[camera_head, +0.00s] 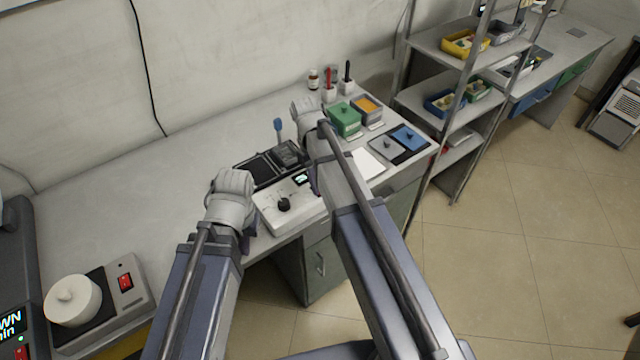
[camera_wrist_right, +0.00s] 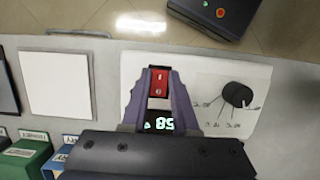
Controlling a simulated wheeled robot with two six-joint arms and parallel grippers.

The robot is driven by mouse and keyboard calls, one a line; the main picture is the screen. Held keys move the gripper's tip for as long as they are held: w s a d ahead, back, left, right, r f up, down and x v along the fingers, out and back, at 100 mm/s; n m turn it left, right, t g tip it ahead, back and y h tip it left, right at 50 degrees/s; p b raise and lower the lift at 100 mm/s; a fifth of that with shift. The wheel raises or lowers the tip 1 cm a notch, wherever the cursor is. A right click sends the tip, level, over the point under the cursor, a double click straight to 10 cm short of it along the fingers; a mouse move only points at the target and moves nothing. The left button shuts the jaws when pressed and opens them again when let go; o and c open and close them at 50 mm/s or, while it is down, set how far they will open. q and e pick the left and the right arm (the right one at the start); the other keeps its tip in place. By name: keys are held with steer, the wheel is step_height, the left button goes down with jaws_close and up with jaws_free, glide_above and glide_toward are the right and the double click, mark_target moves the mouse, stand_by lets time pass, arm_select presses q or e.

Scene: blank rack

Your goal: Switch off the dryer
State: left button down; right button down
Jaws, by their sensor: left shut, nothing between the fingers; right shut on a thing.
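The dryer appears to be the white control box (camera_head: 268,210) with a black knob (camera_head: 284,204) and a small lit display (camera_head: 301,179). In the right wrist view its red rocker switch (camera_wrist_right: 159,82) sits between the purple fingers of my right gripper (camera_wrist_right: 160,74), beside the knob (camera_wrist_right: 237,95) and the glowing display (camera_wrist_right: 158,124). My right gripper is shut on the switch. In the head view my right forearm hides the switch. My left gripper (camera_head: 247,232) is shut and empty at the box's left side; its fingertips are mostly hidden by the wrist.
Dark flat trays (camera_head: 256,170) lie behind the box. Green (camera_head: 345,118) and orange-topped (camera_head: 367,107) boxes stand to the right, near a white pad (camera_head: 367,163). A heater-like device with a red switch (camera_head: 125,282) stands front left. The bench between is clear.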

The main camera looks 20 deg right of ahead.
steer(key=c, duration=0.7)
jaws_free()
steer(key=shift+r, duration=0.1)
steer(key=p+v, duration=0.7)
steer(key=shift+w+r, duration=0.1)
steer(key=shift+r, duration=0.15)
steer(key=s+a+t, duration=0.1)
steer(key=s+a, duration=0.2)
steer(key=s, duration=0.2)
steer(key=s+a, duration=0.3)
steer(key=s, duration=0.2)
steer(key=s+a+t, duration=0.1)
steer(key=s+a, duration=0.3)
steer(key=s, duration=0.1)
steer(key=shift+s+f+t, duration=0.3)
steer(key=shift+s, duration=0.05)
